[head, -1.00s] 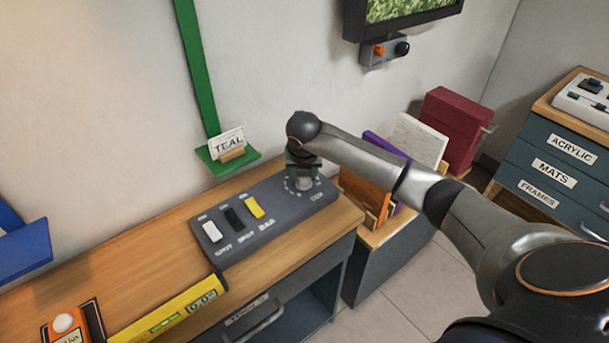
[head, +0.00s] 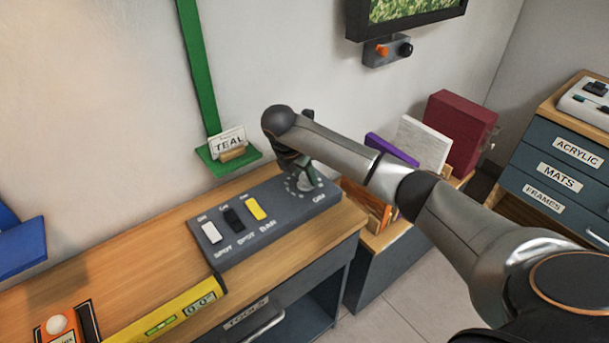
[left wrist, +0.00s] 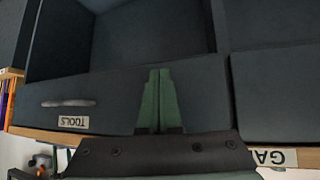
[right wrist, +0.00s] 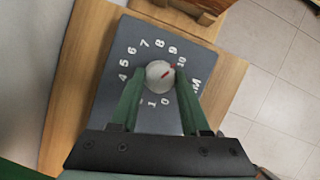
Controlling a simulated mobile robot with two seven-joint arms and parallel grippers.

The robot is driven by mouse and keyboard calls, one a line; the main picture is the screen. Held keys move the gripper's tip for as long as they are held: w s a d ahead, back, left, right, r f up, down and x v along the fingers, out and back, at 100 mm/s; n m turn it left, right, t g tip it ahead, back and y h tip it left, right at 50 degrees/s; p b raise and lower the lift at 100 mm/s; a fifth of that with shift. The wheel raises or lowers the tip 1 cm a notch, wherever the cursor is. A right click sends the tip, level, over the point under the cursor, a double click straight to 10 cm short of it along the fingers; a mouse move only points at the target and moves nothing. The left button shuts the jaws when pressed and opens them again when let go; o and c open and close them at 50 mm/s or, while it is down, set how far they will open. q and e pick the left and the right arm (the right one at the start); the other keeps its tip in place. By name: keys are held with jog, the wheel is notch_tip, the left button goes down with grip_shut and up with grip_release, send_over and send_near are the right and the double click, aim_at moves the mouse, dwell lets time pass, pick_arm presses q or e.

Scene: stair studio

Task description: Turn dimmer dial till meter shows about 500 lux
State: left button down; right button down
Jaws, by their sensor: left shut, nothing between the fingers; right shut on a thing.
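The dimmer dial (right wrist: 157,76) is a pale round knob with a red mark, on a grey switch panel (head: 262,231). In the right wrist view its red mark points near the 10 of the printed scale. My right gripper (right wrist: 160,88) is shut on the dial, one green finger on each side; in the head view the gripper (head: 305,176) hides most of it. The orange lux meter (head: 58,325) with a white dome is at the lower left of the head view, cut off by the frame; its reading is out of view. My left gripper (left wrist: 154,75) is shut and empty before the bench drawers.
White, black and yellow switches (head: 255,208) sit on the panel left of the dial. A yellow level (head: 165,315) lies on the bench front. A TEAL card (head: 229,141) stands on a green ledge behind. A bin of boards (head: 385,235) stands right of the bench.

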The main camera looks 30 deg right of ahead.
dwell(0.4)
jog(key=shift+c, duration=1.9)
grip_release()
jog(key=shift+r, duration=0.1)
jog(key=p+v, duration=0.1)
jog(key=v, duration=1.1)
jog(key=shift+r, duration=0.15)
jog(key=shift+s, duration=0.1)
